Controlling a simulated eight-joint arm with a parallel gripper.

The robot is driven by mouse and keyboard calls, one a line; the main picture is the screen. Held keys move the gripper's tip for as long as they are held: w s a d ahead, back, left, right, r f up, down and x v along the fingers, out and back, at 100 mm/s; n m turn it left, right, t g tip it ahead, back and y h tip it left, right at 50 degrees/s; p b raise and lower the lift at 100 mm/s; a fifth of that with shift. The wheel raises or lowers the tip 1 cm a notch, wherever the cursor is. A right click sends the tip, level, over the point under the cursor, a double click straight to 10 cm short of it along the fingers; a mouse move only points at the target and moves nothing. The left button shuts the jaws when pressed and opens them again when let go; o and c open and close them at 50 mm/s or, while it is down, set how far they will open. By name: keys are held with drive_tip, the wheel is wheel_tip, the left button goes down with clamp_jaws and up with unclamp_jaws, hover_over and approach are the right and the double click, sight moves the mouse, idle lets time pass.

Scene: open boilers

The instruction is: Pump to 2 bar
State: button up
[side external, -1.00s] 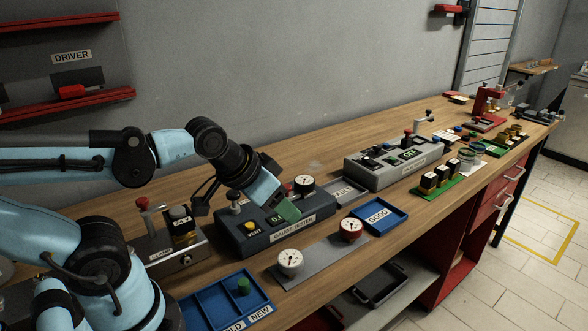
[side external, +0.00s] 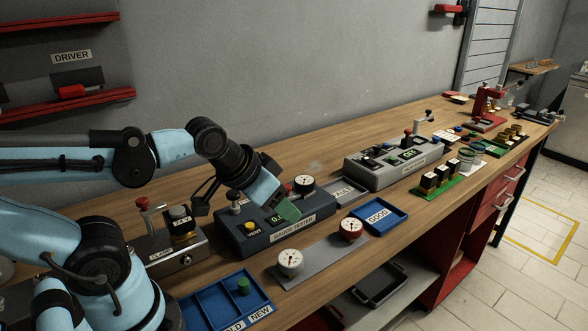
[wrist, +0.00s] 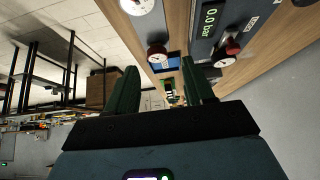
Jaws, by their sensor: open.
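The gauge tester (side external: 239,245) is a dark blue-grey box on the bench in the side view. It carries a yellow vent button (side external: 251,227), a black knob on a post (side external: 234,198) at its left, and a white-faced gauge (side external: 304,183) at its far right. Its green display (wrist: 210,16) reads 0.0 bar in the wrist view. My gripper (side external: 288,209) hangs over the tester and covers part of its top in the side view. In the wrist view my gripper (wrist: 163,88) has its two green fingers apart with nothing between them. Contact with the tester cannot be told.
Two loose gauges, white (side external: 290,261) and red (side external: 350,229), stand on a grey strip in front of the tester. A blue GOOD tray (side external: 398,224) is to the right. A divided blue tray (side external: 205,309) and a clamp box (side external: 160,262) are to the left.

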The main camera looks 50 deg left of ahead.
drive_tip(key=shift+c, duration=1.2)
drive_tip(key=shift+w+a+r, duration=0.1)
drive_tip(key=shift+a+r, duration=0.05)
drive_tip(key=shift+a, duration=0.1)
drive_tip(key=shift+c, duration=1.2)
drive_tip(key=a+r+g, duration=0.1)
drive_tip(key=a, duration=0.1)
drive_tip(key=a+r+g, duration=0.1)
drive_tip(key=a+r, duration=0.1)
drive_tip(key=a+r+g+y, duration=0.1)
drive_tip(key=a, duration=0.2)
drive_tip(key=shift+w+a+r, duration=0.1)
drive_tip(key=shift+w+r, duration=0.25)
drive_tip(key=shift+r, duration=0.05)
clamp_jaws()
drive_tip(key=s+a+r+g+h, duration=0.1)
drive_tip(key=a+r+g, duration=0.3)
drive_tip(key=a, duration=0.5)
drive_tip(key=shift+s+r, duration=0.65)
drive_tip(key=shift+r, duration=0.2)
